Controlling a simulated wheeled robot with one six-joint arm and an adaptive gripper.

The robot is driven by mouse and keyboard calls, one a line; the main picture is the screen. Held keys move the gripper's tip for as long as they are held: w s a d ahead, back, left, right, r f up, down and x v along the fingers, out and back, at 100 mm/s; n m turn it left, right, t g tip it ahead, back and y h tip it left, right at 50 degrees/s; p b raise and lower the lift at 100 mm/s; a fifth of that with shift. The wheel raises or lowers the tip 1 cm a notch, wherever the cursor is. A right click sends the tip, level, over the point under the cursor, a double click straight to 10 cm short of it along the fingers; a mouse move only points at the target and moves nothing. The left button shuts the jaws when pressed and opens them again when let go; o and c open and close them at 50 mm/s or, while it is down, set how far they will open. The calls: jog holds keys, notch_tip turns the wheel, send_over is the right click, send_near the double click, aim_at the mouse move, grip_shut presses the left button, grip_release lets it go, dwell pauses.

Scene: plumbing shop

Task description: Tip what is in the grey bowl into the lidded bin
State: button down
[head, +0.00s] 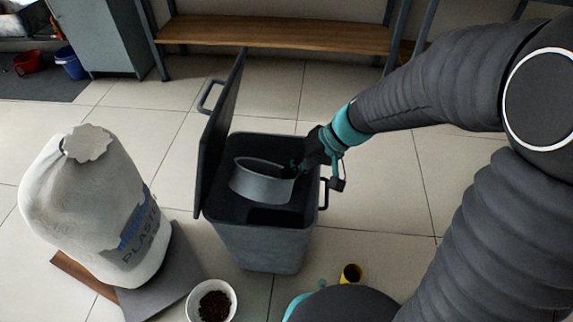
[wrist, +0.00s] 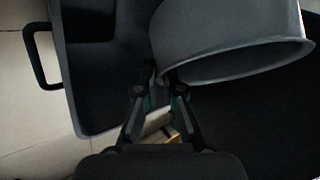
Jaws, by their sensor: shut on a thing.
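The grey bowl (head: 262,186) is tilted over the open mouth of the dark lidded bin (head: 262,240) in the head view. The bin's lid (head: 220,125) stands open, upright on the left side. My gripper (head: 298,170) is shut on the bowl's rim at its right side. In the wrist view the bowl (wrist: 235,45) is tilted with its rim facing down and my gripper (wrist: 160,80) at its left edge. The bin's wall and handle (wrist: 38,55) show at left. The bowl's inside and its contents cannot be made out.
A full white sack (head: 95,210) stands left of the bin on a grey and wooden base. A white bowl of brown bits (head: 212,300) and a yellow cup (head: 351,273) are on the floor in front. A wooden bench (head: 275,35) is behind. Tiled floor is clear at right.

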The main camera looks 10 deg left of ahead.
jog(key=shift+a, duration=0.2)
jog(key=shift+w+d+r+g+p, duration=0.1)
jog(key=shift+w+d+g+p, duration=0.1)
jog(key=shift+g+p, duration=0.35)
jog(key=shift+w+r+m+g+y+p, duration=0.2)
jog(key=shift+m+g+y+p, duration=0.7)
jog(key=shift+p, duration=1.7)
jog(key=shift+w+d+g, duration=0.1)
jog(key=shift+w+g, duration=0.15)
jog(key=shift+g, duration=0.7)
jog(key=shift+w+d+m+g+y+p, duration=0.2)
jog(key=shift+w+m+g+y+p, duration=0.25)
jog(key=shift+w+g, duration=0.25)
jog(key=shift+w+d+f+m+g+y+p, duration=0.1)
jog(key=shift+w+m+g+y+p, duration=0.1)
jog(key=shift+m+g+y, duration=0.35)
jog(key=shift+w+f+m+g+y+p, duration=0.1)
jog(key=shift+w+m+g+y, duration=0.15)
jog(key=shift+g+y, duration=0.5)
dwell(1.7)
